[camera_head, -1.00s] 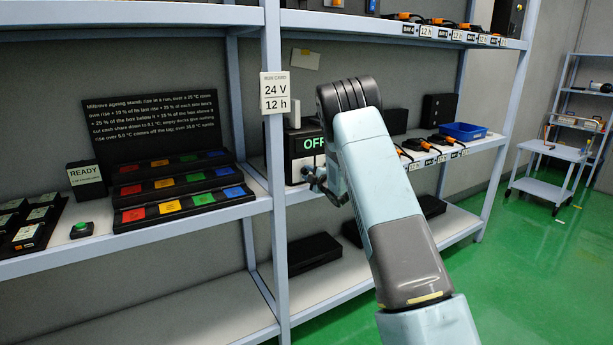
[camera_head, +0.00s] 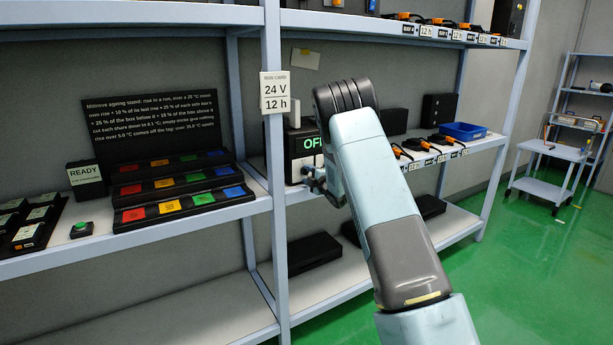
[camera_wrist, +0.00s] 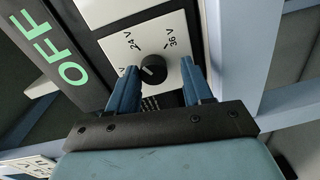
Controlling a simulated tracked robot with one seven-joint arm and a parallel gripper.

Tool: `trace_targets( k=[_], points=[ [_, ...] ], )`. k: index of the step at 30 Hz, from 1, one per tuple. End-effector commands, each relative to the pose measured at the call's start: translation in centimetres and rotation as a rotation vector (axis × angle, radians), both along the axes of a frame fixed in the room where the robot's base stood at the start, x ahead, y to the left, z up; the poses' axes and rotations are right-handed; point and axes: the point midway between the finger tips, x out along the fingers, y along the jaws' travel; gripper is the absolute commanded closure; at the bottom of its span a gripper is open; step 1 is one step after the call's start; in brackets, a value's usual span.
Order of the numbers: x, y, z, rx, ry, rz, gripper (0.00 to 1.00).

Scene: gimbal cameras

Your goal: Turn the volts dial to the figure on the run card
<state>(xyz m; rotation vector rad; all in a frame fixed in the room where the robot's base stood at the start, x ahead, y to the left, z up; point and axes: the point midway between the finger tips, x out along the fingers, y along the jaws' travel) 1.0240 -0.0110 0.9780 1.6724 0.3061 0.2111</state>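The run card (camera_head: 275,92) on the shelf post reads 24 V and 12 h. The power unit (camera_head: 300,165) stands on the shelf behind the post; its green display reads OFF in the wrist view (camera_wrist: 58,55). The volts dial (camera_wrist: 153,68) is a round black knob on a white plate, with 24 V and 36 V legible and another label partly hidden by a finger. A small pale mark on the knob seems to face lower left, away from 24 V. My gripper (camera_wrist: 160,68) is open, its blue fingers either side of the knob; contact cannot be told. My gripper (camera_head: 315,182) is partly hidden in the head view.
The shelf post (camera_head: 277,200) stands close left of my gripper. A stand with coloured slots (camera_head: 170,185), a READY box (camera_head: 84,175) and a green button (camera_head: 82,229) are further left. A blue tray (camera_head: 463,131) and orange-black tools lie to the right.

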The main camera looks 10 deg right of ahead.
Motion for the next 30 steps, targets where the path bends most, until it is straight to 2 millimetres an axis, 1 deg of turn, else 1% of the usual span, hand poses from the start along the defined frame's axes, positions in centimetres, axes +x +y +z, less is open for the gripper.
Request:
trace_targets(
  k=[1,3,10,14,17,30],
  points=[
    [0.0,0.0,0.0,0.0,0.0,0.0,0.46],
    [0.0,0.0,0.1,0.001,-0.003,0.0,0.41],
    [0.0,-0.1,0.4,0.001,-0.007,-0.002,0.41],
    [-0.7,-0.4,0.5,0.002,-0.006,-0.003,0.41],
    [-2.0,-0.9,0.5,0.002,-0.006,-0.004,0.41],
    [-10.0,-3.5,0.6,0.002,-0.004,-0.004,0.41]
  ],
)
